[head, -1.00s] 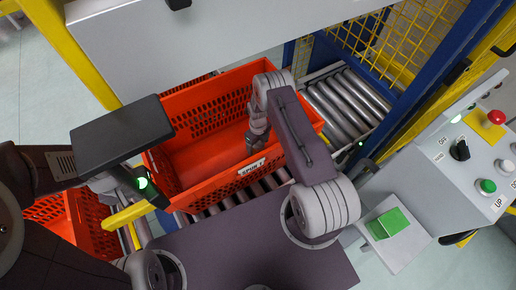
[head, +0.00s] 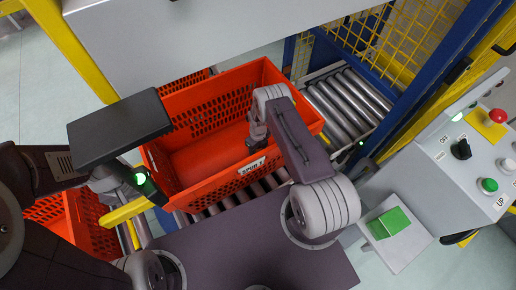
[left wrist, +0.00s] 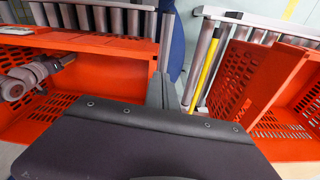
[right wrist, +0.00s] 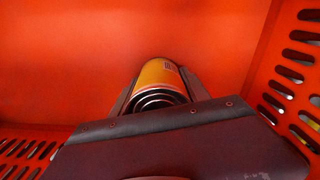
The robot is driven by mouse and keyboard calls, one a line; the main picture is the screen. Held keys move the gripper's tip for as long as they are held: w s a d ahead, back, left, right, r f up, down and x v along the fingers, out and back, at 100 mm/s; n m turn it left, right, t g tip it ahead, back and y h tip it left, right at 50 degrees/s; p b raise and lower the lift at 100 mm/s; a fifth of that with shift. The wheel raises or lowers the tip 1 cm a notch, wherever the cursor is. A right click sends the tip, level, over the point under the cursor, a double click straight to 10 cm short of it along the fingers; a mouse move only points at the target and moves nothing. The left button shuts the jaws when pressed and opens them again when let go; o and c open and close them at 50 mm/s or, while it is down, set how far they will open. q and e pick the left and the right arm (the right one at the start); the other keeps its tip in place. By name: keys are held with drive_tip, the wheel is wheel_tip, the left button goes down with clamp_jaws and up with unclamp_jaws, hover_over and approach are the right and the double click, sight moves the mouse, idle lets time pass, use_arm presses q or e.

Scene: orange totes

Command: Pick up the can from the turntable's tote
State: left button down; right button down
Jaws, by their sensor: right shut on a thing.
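The can (right wrist: 160,76) is yellow-orange with a ringed metal end, seen in the right wrist view between the fingers of my right gripper (right wrist: 158,95). That gripper is shut on it. The tote (head: 200,168) is orange with perforated walls and a white label, and stands on the rollers in the head view. My right arm reaches into it from the right, and the gripper (head: 257,138) is low inside; the can is hidden there. My left gripper (head: 155,192) hangs left of the tote, outside it. Its fingers are not clear enough to judge.
Another orange tote (head: 88,226) stands at the lower left. A roller conveyor (head: 345,105) runs behind the tote toward the blue and yellow cage. A control panel (head: 478,160) and a green block (head: 388,223) are on the right.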

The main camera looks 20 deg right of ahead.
drive_tip(key=shift+r, duration=0.1)
wheel_tip(320, 180, up, 10)
drive_tip(key=shift+f+p, duration=0.1)
drive_tip(key=shift+p, duration=0.65)
